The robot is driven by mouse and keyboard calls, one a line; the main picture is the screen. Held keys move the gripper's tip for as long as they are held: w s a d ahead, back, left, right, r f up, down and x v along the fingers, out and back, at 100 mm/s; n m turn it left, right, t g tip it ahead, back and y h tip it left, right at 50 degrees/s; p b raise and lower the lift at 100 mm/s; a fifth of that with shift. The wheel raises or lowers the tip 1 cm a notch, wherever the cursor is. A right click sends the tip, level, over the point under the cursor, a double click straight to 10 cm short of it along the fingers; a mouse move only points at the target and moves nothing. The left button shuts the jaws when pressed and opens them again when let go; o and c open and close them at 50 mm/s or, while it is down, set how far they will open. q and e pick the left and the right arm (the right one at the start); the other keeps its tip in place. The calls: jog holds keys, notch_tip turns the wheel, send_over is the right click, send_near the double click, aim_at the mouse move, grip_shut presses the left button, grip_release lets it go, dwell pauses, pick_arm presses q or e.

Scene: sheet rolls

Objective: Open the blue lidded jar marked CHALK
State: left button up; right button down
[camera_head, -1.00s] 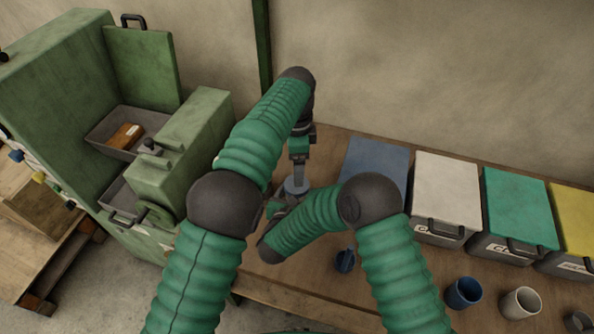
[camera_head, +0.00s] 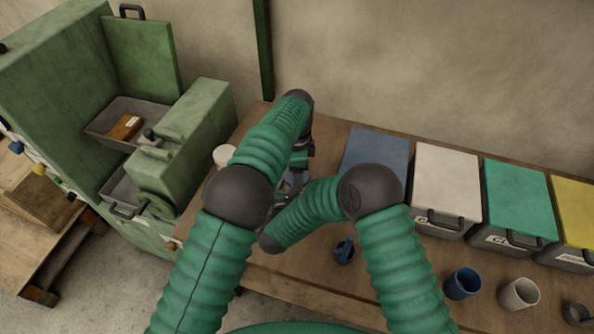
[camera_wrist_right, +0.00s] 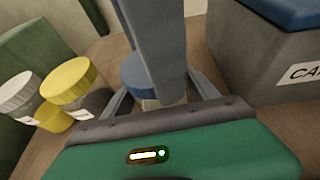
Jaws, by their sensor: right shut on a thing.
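The blue-lidded jar (camera_wrist_right: 133,72) stands between the fingers of my right gripper (camera_wrist_right: 158,78) in the right wrist view. My right gripper is shut on it. A strip of its pale body shows below the lid; its label is hidden. My left gripper (camera_wrist_right: 162,55) comes down from above, over and in front of the lid, and covers much of it. I cannot tell whether its fingers touch the lid or whether they are open. In the head view my left gripper (camera_head: 294,180) shows partly above the bench, and my arms hide the jar.
Yellow-lidded (camera_wrist_right: 69,80) and white-lidded (camera_wrist_right: 17,92) jars stand at the left. A row of lidded bins, starting with the blue-lidded bin (camera_head: 376,155), lines the bench's back right. Blue (camera_head: 462,284) and pale (camera_head: 519,294) cups stand in front. A green machine (camera_head: 185,130) is at the left.

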pick_arm(q)
jog(key=c, duration=0.8)
jog(key=n, duration=0.3)
jog(key=shift+w, duration=0.1)
jog(key=o, duration=1.5)
jog(key=shift+o, duration=0.2)
